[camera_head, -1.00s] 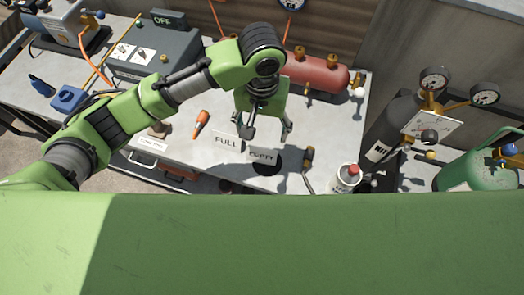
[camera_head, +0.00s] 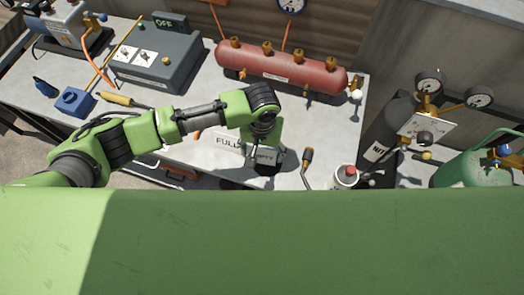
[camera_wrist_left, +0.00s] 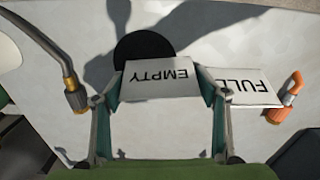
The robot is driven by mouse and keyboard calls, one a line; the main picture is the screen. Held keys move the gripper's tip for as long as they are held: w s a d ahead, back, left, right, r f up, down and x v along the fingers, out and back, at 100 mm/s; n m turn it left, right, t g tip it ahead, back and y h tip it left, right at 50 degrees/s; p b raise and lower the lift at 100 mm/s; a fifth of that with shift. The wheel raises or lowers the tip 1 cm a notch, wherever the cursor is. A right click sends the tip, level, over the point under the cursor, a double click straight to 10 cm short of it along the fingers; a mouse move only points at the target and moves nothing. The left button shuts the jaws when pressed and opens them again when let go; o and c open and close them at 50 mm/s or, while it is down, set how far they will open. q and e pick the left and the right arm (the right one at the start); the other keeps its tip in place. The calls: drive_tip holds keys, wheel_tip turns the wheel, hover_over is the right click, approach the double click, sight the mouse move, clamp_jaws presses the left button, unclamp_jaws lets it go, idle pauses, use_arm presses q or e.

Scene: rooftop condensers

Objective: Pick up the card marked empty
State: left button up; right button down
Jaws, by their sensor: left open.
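The white card marked EMPTY (camera_head: 265,158) is partly hidden by my left gripper (camera_head: 262,145) in the head view. In the left wrist view the EMPTY card (camera_wrist_left: 165,76) shows upside down, in front of a black disc (camera_wrist_left: 140,46). My left gripper (camera_wrist_left: 160,98) is open, with one finger near each side edge of this card. I cannot tell whether the fingers touch it. The card marked FULL (camera_wrist_left: 240,88) is close beside it, just outside the right-hand finger; it also shows in the head view (camera_head: 227,143). My right gripper is not in view.
An orange-handled tool (camera_wrist_left: 290,90) lies beyond the FULL card. A brass-ended hose tool (camera_head: 307,160) lies to the right of the gripper. A white can (camera_head: 345,176) stands at the table's front right. A red tank (camera_head: 280,68) and grey box (camera_head: 155,58) stand behind.

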use_arm(q)
drive_tip(key=c, duration=0.7)
drive_tip(key=shift+o, duration=0.2)
drive_tip(key=shift+r, duration=0.2)
